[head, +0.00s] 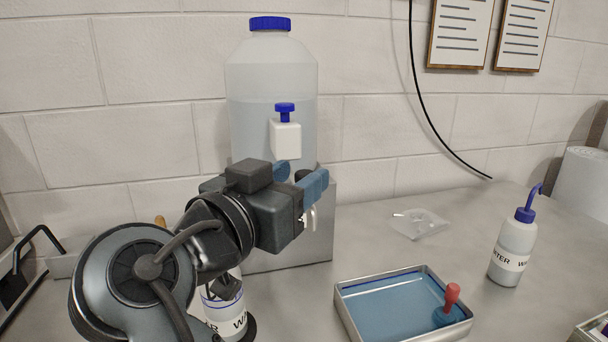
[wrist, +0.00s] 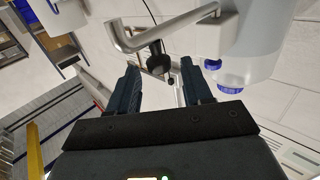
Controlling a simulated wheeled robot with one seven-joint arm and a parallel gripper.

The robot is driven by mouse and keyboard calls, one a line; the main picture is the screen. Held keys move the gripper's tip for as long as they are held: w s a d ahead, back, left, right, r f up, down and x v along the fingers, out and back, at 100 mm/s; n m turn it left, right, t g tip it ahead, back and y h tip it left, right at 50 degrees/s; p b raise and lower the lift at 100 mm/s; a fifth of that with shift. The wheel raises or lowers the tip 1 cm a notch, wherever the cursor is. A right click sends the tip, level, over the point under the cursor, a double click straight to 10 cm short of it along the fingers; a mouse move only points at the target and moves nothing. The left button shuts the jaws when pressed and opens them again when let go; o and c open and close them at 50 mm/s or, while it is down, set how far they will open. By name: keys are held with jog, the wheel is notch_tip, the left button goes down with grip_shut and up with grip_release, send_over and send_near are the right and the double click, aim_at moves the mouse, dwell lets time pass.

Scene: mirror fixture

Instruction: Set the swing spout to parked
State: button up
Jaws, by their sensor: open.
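The swing spout shows in the wrist view as a bent metal tube (wrist: 125,42), running from a white valve block (wrist: 225,25) to an elbow with a short end. A black knob (wrist: 158,62) appears on the tube. In the head view, a bit of the silvery spout (head: 313,214) shows below my gripper (head: 302,180); the rest is hidden behind it. The valve block (head: 285,139) with its blue knob is on the front of the clear carboy (head: 270,75). My gripper (wrist: 162,70) is open, with the black knob seen between its fingertips; contact cannot be told.
A steel tray (head: 345,312) with blue liquid and a red-handled stamp-like object stands at front right. A wash bottle (head: 512,250) stands farther right. A small clear bag (head: 420,223) lies behind the tray. Another labelled bottle (head: 226,308) is partly hidden by my arm.

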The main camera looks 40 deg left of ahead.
jog(key=s, duration=0.5)
jog(key=shift+d+b, duration=0.2)
jog(key=shift+b, duration=0.1)
